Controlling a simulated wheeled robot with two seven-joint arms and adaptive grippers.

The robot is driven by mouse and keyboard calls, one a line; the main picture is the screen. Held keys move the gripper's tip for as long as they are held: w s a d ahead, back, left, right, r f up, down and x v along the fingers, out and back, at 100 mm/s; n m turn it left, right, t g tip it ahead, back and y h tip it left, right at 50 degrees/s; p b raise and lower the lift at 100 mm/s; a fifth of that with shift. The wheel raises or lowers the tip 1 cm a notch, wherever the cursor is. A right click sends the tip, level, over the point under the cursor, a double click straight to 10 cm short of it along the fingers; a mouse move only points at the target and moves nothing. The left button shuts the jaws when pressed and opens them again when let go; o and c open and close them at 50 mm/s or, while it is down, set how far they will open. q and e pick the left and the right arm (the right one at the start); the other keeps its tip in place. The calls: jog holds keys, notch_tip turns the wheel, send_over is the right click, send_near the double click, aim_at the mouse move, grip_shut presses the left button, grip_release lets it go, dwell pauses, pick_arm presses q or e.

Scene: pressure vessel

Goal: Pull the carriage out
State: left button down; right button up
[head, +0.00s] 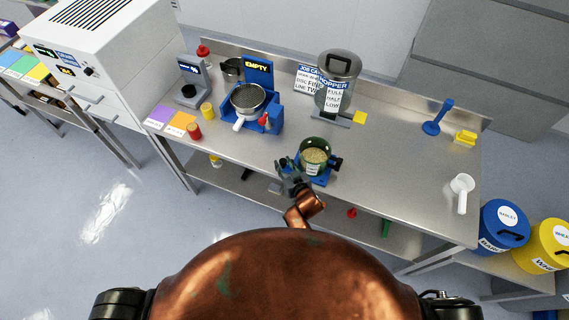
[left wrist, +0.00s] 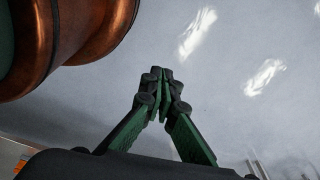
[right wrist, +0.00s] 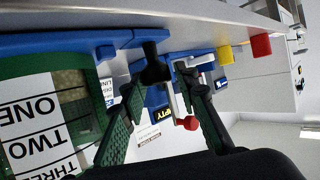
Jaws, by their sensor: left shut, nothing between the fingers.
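A glass cup with green edges and grainy contents (head: 314,157) stands on a blue base (head: 321,181) near the table's front edge. I cannot tell for certain which blue part is the carriage. My right gripper (head: 288,172) is just left of the cup. In the right wrist view its fingers (right wrist: 162,84) are apart, with a black knob (right wrist: 154,66) on the blue part at or just past the tips; contact is unclear. The cup, labelled ONE, TWO, THREE, shows there (right wrist: 45,125) at left. My left gripper (left wrist: 162,78) is shut and empty above the floor.
Left of the cup, a blue stand marked EMPTY (head: 258,70) holds a round sieve (head: 247,99) with a white handle. A hopper (head: 338,80) stands behind. A white scoop (head: 462,190) lies at the right. The steel table (head: 395,160) is clear between.

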jog(key=shift+o, duration=0.9)
jog(key=shift+s+a+f, duration=0.1)
jog(key=shift+s+a, duration=0.05)
jog(key=shift+o, duration=1.1)
jog(key=shift+s+d+r, duration=0.4)
jog(key=shift+s+d, duration=0.05)
jog(key=shift+s, duration=0.05)
pick_arm(q)
jog(key=shift+s, duration=0.75)
pick_arm(e)
jog(key=v, duration=1)
jog(key=shift+s, duration=0.3)
jog(key=shift+d, duration=0.1)
